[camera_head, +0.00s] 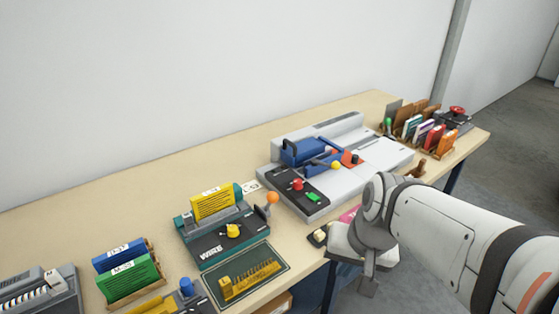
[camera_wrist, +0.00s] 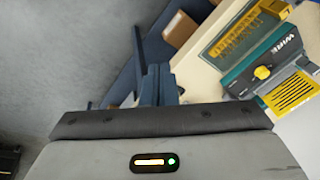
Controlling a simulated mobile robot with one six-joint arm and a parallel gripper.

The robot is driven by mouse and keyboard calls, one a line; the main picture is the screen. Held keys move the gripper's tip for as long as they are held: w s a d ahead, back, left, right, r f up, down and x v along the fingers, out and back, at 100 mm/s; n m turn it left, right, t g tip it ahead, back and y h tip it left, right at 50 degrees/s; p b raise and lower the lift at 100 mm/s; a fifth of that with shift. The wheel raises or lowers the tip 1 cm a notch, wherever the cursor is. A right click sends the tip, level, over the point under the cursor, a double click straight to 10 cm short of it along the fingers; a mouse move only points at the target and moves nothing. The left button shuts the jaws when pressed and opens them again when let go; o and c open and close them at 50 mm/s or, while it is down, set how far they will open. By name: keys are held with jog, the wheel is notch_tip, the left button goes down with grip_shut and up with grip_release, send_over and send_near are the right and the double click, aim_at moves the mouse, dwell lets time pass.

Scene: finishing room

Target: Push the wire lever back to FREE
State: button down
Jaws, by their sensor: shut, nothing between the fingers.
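The teal and dark grey WIRE machine (camera_head: 222,237) sits on the bench, with a yellow knob (camera_head: 233,230) on its top. A lever with an orange ball (camera_head: 272,197) stands at its right side; a FREE mark is too small to read. The machine also shows at the right of the wrist view (camera_wrist: 245,79), where I cannot make out the orange ball. My gripper (camera_head: 368,287) is shut and empty. It points down off the bench's front edge, to the right of and nearer than the machine. Its fingers also show in the wrist view (camera_wrist: 153,85).
A dark green mat (camera_head: 265,285) with a yellow comb lies in front of the machine. Green and blue books (camera_head: 128,278) stand at the left. Floor space beyond the front edge is open.

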jog(key=w+a+f+m+t+y, duration=0.1)
jog(key=w+a+m+y, duration=0.4)
jog(key=m, duration=0.7)
jog(key=w+d+m+t+y, duration=0.1)
jog(key=w+d+m+t, duration=0.2)
jog(key=w+m+t, duration=0.2)
jog(key=w+m, duration=0.3)
jog(key=m, duration=0.4)
jog(key=shift+d+r+y, duration=0.3)
jog(key=shift+d, duration=0.1)
jog(key=shift+w+a+f, duration=0.1)
jog(key=w+a+r+x, duration=0.1)
jog(key=r+x, duration=0.1)
jog(key=x, duration=1)
jog(key=shift+w+a+b, duration=0.2)
jog(key=shift+w+b, duration=0.05)
jog(key=shift+b, duration=0.1)
jog(key=shift+r+p, duration=0.3)
